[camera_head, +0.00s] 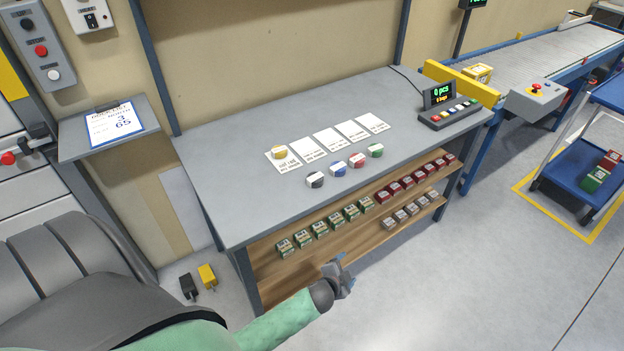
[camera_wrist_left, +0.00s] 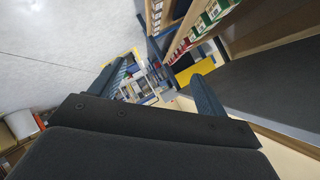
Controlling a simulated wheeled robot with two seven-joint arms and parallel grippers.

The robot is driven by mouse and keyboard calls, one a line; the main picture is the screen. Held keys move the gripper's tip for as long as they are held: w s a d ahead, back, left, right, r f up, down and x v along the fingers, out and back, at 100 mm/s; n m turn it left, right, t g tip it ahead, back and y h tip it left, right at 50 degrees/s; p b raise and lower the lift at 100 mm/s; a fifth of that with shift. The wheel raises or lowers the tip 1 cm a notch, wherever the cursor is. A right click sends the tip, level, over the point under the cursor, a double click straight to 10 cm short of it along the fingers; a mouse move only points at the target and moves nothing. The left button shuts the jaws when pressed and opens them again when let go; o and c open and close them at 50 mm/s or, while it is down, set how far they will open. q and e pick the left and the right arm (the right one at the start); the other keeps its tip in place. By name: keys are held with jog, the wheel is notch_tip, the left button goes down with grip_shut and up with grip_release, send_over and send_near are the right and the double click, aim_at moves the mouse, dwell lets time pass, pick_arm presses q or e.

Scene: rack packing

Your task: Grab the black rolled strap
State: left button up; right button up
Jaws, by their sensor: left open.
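The black rolled strap (camera_head: 315,180) lies on the grey workbench (camera_head: 225,185), near its front edge, at the left end of a row of rolled straps. My left gripper (camera_head: 345,272) is in front of the bench, below the tabletop and close to the lower wooden shelf, well apart from the strap. It is open and empty. Its two fingers also show spread apart in the left wrist view (camera_wrist_left: 155,85), where the strap is not seen. My right gripper is not in view.
Blue (camera_head: 338,169), red (camera_head: 357,160) and green (camera_head: 375,150) straps lie right of the black one. A yellow strap (camera_head: 279,153) sits on a white card behind. Small boxes (camera_head: 351,211) fill the shelf below. A button console (camera_head: 447,108) stands at the bench's right end.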

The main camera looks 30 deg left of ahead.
pick_arm(q)
jog(key=w+d+r+m+t+h, duration=0.35)
jog(key=w+r+m+h, duration=0.25)
jog(key=w+r+m, duration=0.7)
notch_tip(320, 180, up, 17)
jog(key=m+g+y+b, duration=0.3)
jog(key=m+g+y, duration=0.3)
jog(key=m+g, duration=1.5)
send_over(315, 177)
jog(key=m+t, duration=0.5)
jog(key=shift+w+d+f, duration=0.1)
jog(key=shift+d, duration=0.1)
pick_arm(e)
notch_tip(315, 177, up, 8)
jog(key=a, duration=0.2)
pick_arm(q)
jog(key=shift+a, duration=0.25)
jog(key=shift+f+p, duration=0.65)
jog(key=shift+f, duration=0.6)
notch_tip(315, 177, down, 5)
jog(key=p, duration=0.2)
jog(key=shift+d+p, duration=0.1)
jog(key=shift+p, duration=0.2)
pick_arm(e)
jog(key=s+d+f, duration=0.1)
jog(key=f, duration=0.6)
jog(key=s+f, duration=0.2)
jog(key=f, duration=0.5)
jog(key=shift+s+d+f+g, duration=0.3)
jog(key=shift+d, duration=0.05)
